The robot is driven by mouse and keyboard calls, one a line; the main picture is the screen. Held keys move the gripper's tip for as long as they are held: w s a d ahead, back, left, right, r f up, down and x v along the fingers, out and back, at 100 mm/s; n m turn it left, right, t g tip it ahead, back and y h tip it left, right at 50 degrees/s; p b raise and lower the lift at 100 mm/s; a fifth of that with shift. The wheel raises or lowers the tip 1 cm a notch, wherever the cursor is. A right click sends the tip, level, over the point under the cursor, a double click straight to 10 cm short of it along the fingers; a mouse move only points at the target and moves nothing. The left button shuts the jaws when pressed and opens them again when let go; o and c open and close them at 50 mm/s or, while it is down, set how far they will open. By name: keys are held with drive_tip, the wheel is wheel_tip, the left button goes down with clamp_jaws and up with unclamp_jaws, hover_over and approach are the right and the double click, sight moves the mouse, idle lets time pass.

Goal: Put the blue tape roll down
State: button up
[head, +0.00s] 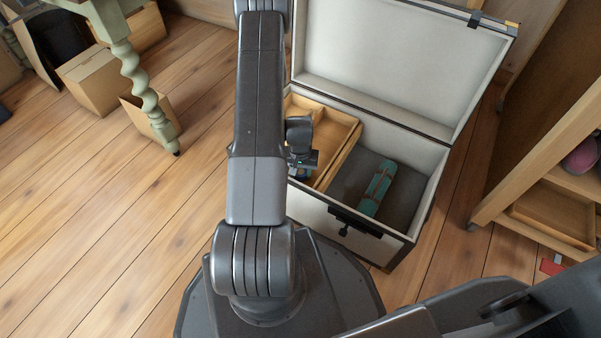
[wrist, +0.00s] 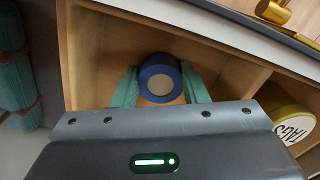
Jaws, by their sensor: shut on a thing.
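The blue tape roll (wrist: 146,72) shows in the wrist view with its pale round middle facing the camera. It sits between the two green fingers of my gripper (wrist: 160,88), which are shut on it from both sides. Behind it are the floor and walls of a wooden tray (wrist: 90,60); I cannot tell if the roll touches the tray. In the head view my gripper (head: 301,163) is over the left part of the open chest, in the divided wooden tray (head: 346,150). My arm hides much of that side.
The pale chest (head: 398,133) has its lid (head: 400,55) raised. A teal roll (head: 377,188) lies in it, right of the tray. A yellow tin (wrist: 285,115) marked "TAGS" is right of my gripper. A wooden shelf unit (head: 545,150) stands at right; the left floor is mostly clear.

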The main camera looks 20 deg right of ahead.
sight(301, 173)
drive_tip(key=shift+f, duration=0.1)
drive_tip(key=o, duration=1)
wheel_tip(301, 173, up, 12)
drive_tip(key=p, duration=0.4)
drive_tip(key=shift+r+p, duration=0.2)
drive_tip(key=shift+p, duration=0.2)
